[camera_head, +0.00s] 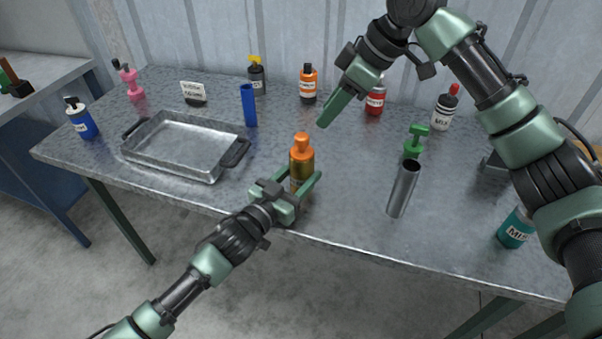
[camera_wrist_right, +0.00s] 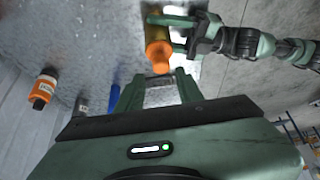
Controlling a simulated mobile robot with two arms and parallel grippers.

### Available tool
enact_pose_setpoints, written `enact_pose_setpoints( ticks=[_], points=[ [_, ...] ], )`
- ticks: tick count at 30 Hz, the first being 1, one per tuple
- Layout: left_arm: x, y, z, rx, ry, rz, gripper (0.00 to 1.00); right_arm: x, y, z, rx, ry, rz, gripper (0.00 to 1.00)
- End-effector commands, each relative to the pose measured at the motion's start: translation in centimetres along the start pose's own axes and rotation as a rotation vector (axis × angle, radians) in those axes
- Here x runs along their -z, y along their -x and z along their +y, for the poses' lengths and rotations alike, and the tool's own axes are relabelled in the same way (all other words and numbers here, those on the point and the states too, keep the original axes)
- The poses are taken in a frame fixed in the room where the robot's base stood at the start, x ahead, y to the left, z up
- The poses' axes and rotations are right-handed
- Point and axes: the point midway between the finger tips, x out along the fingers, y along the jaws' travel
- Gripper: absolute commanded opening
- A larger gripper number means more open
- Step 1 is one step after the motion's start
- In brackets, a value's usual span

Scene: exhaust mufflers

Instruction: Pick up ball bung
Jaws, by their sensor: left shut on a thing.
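An amber bottle (camera_head: 301,176) stands near the table's front edge, topped by an orange bung (camera_head: 301,143) with a rounded knob. The bung also shows in the right wrist view (camera_wrist_right: 158,53), with the amber bottle (camera_wrist_right: 160,35) beyond it. My left gripper (camera_head: 305,186) is shut on the amber bottle, one finger on each side. My right gripper (camera_head: 328,119) is above the table, up and right of the bung in the head view. In the right wrist view its fingers (camera_wrist_right: 162,90) are apart with nothing between them; the bung is beyond the fingertips.
A metal tray (camera_head: 165,167) with dark handles lies to the left. A blue tube (camera_head: 249,106) stands behind the bottle, a grey metal tube (camera_head: 403,188) to its right. The table between bottle and grey tube is clear.

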Motion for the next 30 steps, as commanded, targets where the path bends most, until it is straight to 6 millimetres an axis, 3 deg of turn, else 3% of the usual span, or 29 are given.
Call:
enact_pose_setpoints(
  ticks=[1,3,8,15,19,25,30],
  points=[
    [0.0,0.0,0.0,0.0,0.0,-0.001,0.05,0.0,0.0,0.0,0.0,0.0,0.0,0.42],
    [0.0,0.0,0.0,0.0,0.0,-0.001,0.05,-0.1,-0.2,0.1,-0.005,0.004,-0.001,0.54],
    [-0.1,0.0,0.0,0.0,0.0,-0.001,0.05,-1.3,-2.2,1.4,-0.08,0.083,-0.006,0.54],
    [0.0,0.0,0.0,0.0,0.0,-0.001,0.05,-4.9,-7.5,5.4,-0.388,0.462,-0.073,0.54],
    [0.0,0.0,0.0,0.0,0.0,-0.001,0.05,-6.5,-9.2,6.6,-0.569,0.73,-0.151,0.54],
    [-0.1,0.0,0.0,0.0,0.0,-0.001,0.05,-7.5,-9.8,6.1,-0.831,1.169,-0.323,0.54],
    [-0.1,0.0,0.0,0.0,0.0,-0.001,0.05,-7.1,-9.0,3.3,-1.038,1.549,-0.519,0.54]
  ],
)
